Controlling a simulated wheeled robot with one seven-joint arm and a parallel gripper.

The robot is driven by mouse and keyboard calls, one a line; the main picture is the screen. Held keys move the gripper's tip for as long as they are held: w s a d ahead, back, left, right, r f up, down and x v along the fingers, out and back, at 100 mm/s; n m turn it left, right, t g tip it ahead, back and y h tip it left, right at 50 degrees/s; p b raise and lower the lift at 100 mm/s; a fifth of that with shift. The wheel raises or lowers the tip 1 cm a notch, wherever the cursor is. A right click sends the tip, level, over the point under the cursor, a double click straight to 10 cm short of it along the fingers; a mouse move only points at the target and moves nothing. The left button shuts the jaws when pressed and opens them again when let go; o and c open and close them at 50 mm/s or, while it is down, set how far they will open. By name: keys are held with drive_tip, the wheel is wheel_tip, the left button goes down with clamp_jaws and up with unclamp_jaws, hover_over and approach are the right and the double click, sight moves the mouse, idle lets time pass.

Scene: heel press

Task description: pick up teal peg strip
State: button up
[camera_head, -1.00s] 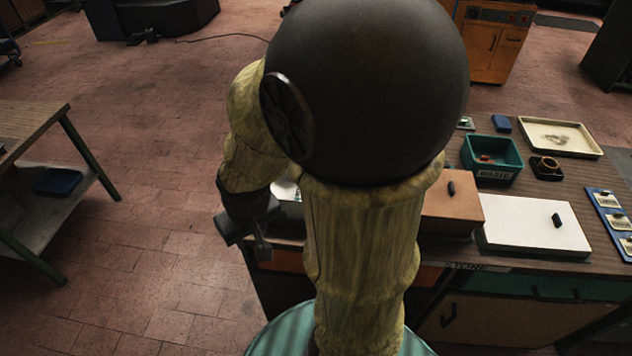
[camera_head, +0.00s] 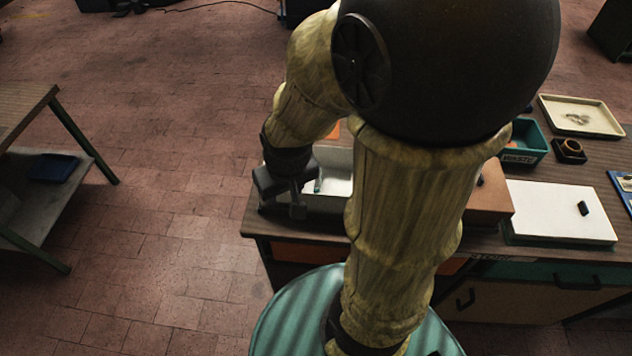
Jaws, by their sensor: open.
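My gripper (camera_head: 282,200) is at the left end of the workbench, pointing down beside an open pale box (camera_head: 337,172). Its jaws are open, and I see nothing between them. A small teal sliver (camera_head: 317,186) shows inside the box, just right of my gripper. It may be the teal peg strip, but it is too small and too covered to be sure. My arm hides much of the box and the bench behind it.
On the workbench (camera_head: 600,251) stand a brown box (camera_head: 488,205), a white-lidded box (camera_head: 555,212), a teal waste bin (camera_head: 525,157), a small dark holder (camera_head: 569,151) and a cream tray (camera_head: 580,116). A side table (camera_head: 25,100) is at left. Floor between is clear.

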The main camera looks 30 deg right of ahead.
drive_tip(key=w+d+f+m+g+h+b, duration=0.1)
drive_tip(key=w+d+f+m+b, duration=0.1)
drive_tip(key=w+d+m, duration=0.5)
drive_tip(key=w+d, duration=0.3)
drive_tip(key=d, duration=0.3)
drive_tip(key=shift+w+d+b, duration=0.35)
drive_tip(key=shift+d, duration=0.05)
drive_tip(key=shift+f, duration=0.1)
approach(317, 183)
drive_tip(key=w+f, duration=0.1)
drive_tip(key=w+d+f, duration=0.1)
drive_tip(key=f, duration=0.1)
drive_tip(key=w+d+f, duration=0.1)
drive_tip(key=f, duration=0.1)
drive_tip(key=shift+d+f, duration=0.2)
